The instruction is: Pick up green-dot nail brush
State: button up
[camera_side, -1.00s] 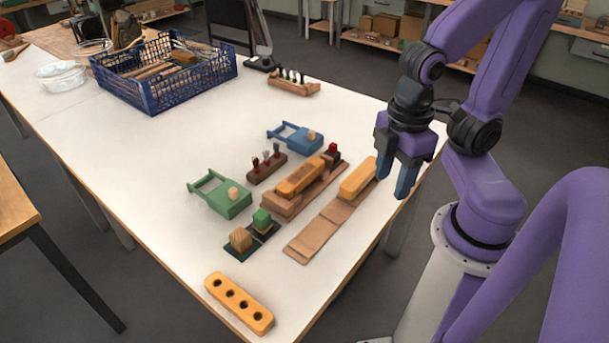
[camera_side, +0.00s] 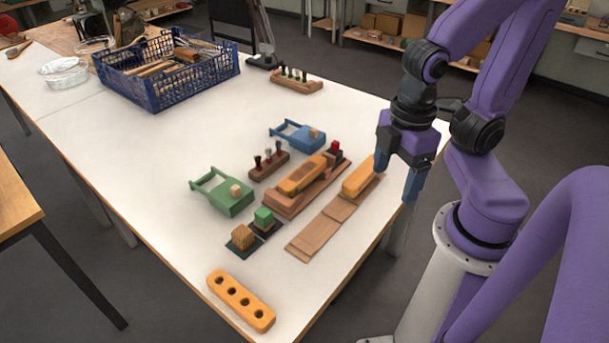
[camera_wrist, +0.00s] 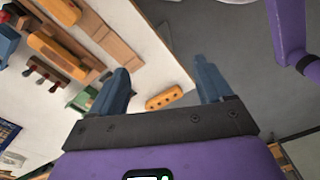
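Three orange brush-like blocks are in the side view, and I cannot make out a green dot on any of them. One orange block (camera_side: 302,174) lies on a wooden fixture (camera_side: 290,205). A second orange block (camera_side: 358,177) lies at the far end of a row of flat wooden boards (camera_side: 312,238). An orange block with several holes (camera_side: 240,300) lies at the table's front corner; it also shows in the wrist view (camera_wrist: 164,98). My gripper (camera_side: 396,185) is open and empty, over the table's right edge, beside the second block. Its spread fingers show in the wrist view (camera_wrist: 163,82).
A green clamp-like holder (camera_side: 230,203) and a blue one (camera_side: 300,138) stand on the table. A green cube (camera_side: 263,217) and a wooden cube (camera_side: 242,237) sit on dark tiles. Small tuft racks (camera_side: 268,166) (camera_side: 296,86) and a blue crate (camera_side: 200,80) stand farther back.

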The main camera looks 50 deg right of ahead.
jog(key=m, duration=3.1)
send_over(303, 171)
notch_tip(303, 171, down, 8)
jog(key=f, duration=1)
jog(key=shift+s+d+f, duration=0.1)
jog(key=shift+d+f, duration=0.15)
jog(key=shift+f, duration=0.15)
jog(key=shift+a+f, duration=0.15)
jog(key=shift+f, duration=1.35)
jog(key=shift+a+f, duration=0.1)
jog(key=shift+f, duration=1.35)
jog(key=c, duration=1.2)
